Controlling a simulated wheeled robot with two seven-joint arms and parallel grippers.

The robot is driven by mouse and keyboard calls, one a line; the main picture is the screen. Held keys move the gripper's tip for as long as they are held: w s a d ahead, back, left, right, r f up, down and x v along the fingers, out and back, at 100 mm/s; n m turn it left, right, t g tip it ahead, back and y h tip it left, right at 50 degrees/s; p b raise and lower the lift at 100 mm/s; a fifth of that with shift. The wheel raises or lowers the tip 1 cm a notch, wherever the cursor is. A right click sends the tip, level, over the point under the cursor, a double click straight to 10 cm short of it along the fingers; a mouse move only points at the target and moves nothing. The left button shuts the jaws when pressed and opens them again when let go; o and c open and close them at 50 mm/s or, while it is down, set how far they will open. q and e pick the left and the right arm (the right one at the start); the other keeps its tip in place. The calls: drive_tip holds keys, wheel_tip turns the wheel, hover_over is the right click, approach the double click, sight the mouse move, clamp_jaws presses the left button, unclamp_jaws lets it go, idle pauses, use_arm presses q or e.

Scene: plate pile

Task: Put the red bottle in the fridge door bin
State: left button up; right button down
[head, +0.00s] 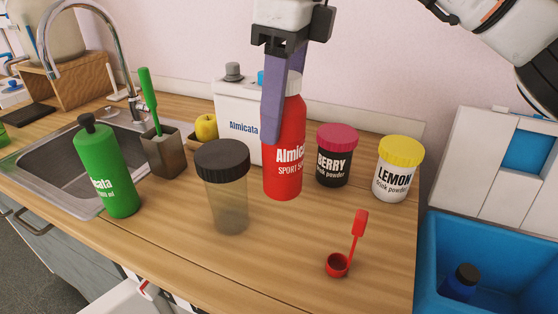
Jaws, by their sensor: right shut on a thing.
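The red bottle (284,178) is upright over the middle of the wooden counter, with a pale top and white lettering. My right gripper (279,115) comes down from above with its purple fingers closed on the bottle's upper part, and one finger covers part of its left side. I cannot tell whether the bottle's base touches the counter. My left gripper is not in view. I cannot make out a fridge door bin for sure.
A grey shaker (228,205) stands left of the bottle, with berry (333,168) and lemon (393,180) jars to its right. A green bottle (110,180) stands by the sink (50,165). A blue bin (510,235) holds a dark-capped bottle.

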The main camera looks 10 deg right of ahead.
sight(280, 155)
drive_tip(key=shift+w+f, duration=0.1)
drive_tip(key=shift+f, duration=3.65)
drive_tip(key=shift+f+b, duration=0.2)
drive_tip(key=shift+b, duration=0.15)
drive_tip(key=c, duration=0.8)
unclamp_jaws()
drive_tip(key=shift+c, duration=0.2)
